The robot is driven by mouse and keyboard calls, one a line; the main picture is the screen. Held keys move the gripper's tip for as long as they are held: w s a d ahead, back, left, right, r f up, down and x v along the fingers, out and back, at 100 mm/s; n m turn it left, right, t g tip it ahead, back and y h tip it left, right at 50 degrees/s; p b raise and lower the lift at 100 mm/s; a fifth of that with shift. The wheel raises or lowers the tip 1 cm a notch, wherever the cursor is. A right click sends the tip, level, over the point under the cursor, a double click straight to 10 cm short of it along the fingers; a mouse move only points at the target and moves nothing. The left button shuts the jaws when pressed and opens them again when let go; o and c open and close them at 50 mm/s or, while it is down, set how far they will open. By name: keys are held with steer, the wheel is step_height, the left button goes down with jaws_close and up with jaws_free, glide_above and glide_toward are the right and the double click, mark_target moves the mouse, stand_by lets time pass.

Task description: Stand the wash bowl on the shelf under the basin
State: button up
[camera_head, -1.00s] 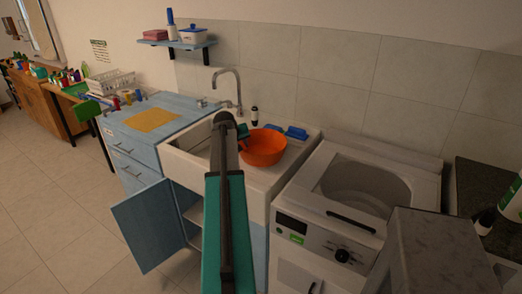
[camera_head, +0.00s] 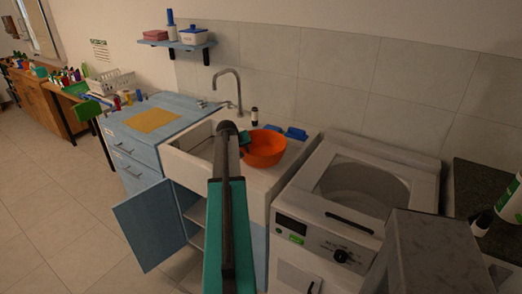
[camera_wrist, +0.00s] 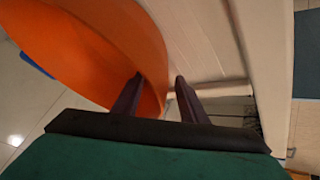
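The orange wash bowl (camera_head: 266,149) sits on the right part of the white basin (camera_head: 274,183), beside the tap. My gripper (camera_head: 245,139) is at the bowl's left side, partly hidden by my arm. In the wrist view, my gripper (camera_wrist: 158,84) has its two dark fingers apart. The left finger overlaps the orange bowl (camera_wrist: 95,45) and the right finger is outside its edge; contact is not clear. Under the basin, the cabinet door (camera_head: 149,226) stands open to the left. A pale shelf (camera_head: 198,239) shows inside, partly hidden by my arm.
A washing machine (camera_head: 326,230) stands right of the basin. Blue drawers (camera_head: 140,160) with a yellow cloth (camera_head: 151,120) stand left. Blue items (camera_head: 296,133) lie behind the bowl, near a small bottle (camera_head: 254,117). The floor in front of the open door is clear.

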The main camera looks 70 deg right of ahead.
steer(key=shift+d+f, duration=0.2)
steer(key=shift+f, duration=0.05)
stand_by(0.4)
jaws_close()
